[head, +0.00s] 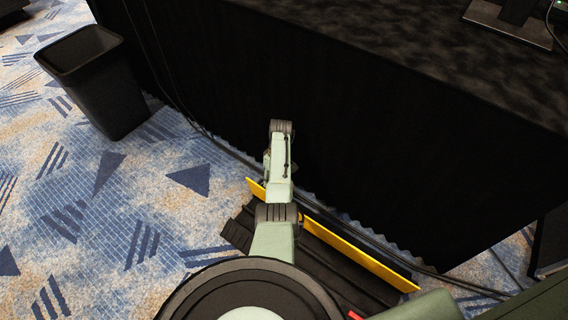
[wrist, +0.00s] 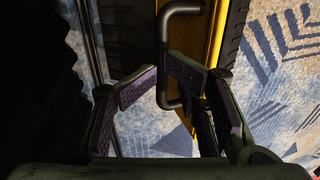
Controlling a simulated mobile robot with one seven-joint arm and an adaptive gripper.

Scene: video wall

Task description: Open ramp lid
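The yellow ramp lid (head: 360,256) shows as a long narrow strip along the black cable ramp (head: 325,262) on the carpet; I cannot tell its exact tilt. In the wrist view the yellow lid (wrist: 217,40) runs up the upper middle, beside black ribbed ramp parts. A black bar handle (wrist: 188,7) sticks out from the lid. My gripper (wrist: 161,64) has its two fingertips close together on either side of the handle's long bar, apparently pinching it. In the head view my arm hides the gripper and handle.
A black-draped table (head: 400,130) stands right behind the ramp. Cables (head: 440,274) run along the floor by the drape. A black bin (head: 103,88) stands at the upper left. The patterned carpet (head: 90,200) at the left is clear.

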